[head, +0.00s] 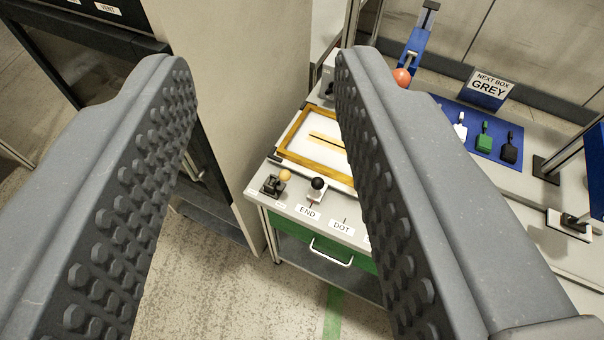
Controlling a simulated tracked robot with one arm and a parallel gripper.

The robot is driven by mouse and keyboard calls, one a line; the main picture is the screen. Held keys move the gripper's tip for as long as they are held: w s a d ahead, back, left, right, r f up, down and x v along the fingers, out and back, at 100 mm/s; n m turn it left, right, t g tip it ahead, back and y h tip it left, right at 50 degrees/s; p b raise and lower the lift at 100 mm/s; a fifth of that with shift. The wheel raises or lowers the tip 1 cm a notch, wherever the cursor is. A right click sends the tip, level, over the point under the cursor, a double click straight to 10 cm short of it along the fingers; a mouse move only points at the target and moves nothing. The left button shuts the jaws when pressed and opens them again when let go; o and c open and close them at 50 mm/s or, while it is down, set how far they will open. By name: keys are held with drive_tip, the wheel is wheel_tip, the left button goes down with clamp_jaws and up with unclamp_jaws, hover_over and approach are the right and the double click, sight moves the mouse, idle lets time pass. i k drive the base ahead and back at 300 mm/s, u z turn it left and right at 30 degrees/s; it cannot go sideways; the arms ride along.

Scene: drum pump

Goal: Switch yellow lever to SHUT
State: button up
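My gripper (258,70) is open and empty, its two grey studded fingers wide apart on either side of the picture. A small lever with a yellow ball knob (285,175) stands on a dark base at the near left corner of a workbench. It shows between the fingers, well beyond them, and nothing touches it. I cannot tell whether this is the lever the task names. No SHUT label can be read in this view.
A black-knobbed lever (317,184) stands just right of the yellow knob, near END (307,212) and DOT (341,226) labels. A yellow-framed panel (293,152) lies behind. A tall beige cabinet (235,90) stands left of the bench. Bare floor (215,285) lies in front.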

sight(284, 175)
drive_tip(key=u, duration=0.8)
drive_tip(key=k, duration=1)
drive_tip(key=z, duration=0.65)
drive_tip(key=i, duration=1.45)
drive_tip(key=u, duration=0.1)
